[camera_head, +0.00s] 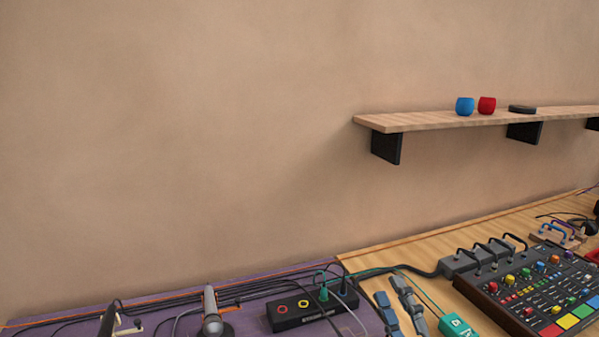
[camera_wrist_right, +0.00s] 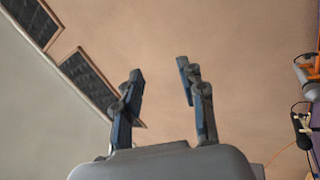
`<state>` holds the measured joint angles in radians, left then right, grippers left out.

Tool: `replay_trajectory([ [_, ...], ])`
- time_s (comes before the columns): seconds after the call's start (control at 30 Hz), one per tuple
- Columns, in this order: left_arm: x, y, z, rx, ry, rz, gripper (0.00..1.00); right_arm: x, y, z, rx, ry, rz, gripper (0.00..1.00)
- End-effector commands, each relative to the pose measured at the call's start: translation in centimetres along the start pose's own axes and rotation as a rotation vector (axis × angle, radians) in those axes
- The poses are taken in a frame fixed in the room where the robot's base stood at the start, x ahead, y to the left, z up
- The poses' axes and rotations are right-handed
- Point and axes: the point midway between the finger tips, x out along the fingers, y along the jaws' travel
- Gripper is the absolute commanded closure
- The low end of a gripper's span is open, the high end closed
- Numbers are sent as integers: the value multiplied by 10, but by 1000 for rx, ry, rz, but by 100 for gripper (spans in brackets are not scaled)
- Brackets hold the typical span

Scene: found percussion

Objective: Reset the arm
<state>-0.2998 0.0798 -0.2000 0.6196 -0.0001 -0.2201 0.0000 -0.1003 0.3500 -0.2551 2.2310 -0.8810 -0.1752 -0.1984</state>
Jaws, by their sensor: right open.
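My right gripper (camera_head: 391,290) shows at the bottom of the head view, right of the middle, with its two grey-blue fingers pointing up. In the right wrist view the right gripper (camera_wrist_right: 160,68) has its fingers spread apart, with only bare wall between them. It is open and empty. My left gripper is in neither view.
A black box (camera_head: 308,312) with cables and a microphone (camera_head: 211,308) lie on a purple mat (camera_head: 255,290). A mixer with colored knobs (camera_head: 530,290) and a teal box (camera_head: 457,325) stand at right. A wall shelf (camera_head: 430,121) holds a blue cup (camera_head: 465,106) and red cup (camera_head: 487,105).

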Motion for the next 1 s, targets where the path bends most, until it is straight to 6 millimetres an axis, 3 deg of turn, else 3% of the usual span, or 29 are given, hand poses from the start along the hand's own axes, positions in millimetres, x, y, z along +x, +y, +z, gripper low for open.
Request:
replay_trajectory([
  [0.03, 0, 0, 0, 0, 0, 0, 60, -13, -12, 21, 107, -122, -45, 59],
  [0.13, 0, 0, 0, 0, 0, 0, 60, -46, -43, 59, 310, -367, -150, 59],
  [0.2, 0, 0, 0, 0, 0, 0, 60, -77, -70, 78, 442, -534, -237, 59],
  [0.3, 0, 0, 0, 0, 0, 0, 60, -131, -110, 91, 617, -768, -378, 59],
  [0.5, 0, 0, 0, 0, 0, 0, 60, -231, -163, 76, 855, -1119, -646, 59],
  [0.8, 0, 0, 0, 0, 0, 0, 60, -340, -185, 20, 1037, -1444, -979, 59],
  [1.0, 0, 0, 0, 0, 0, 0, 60, -350, -236, 32, 1030, -1469, -1008, 59],
])
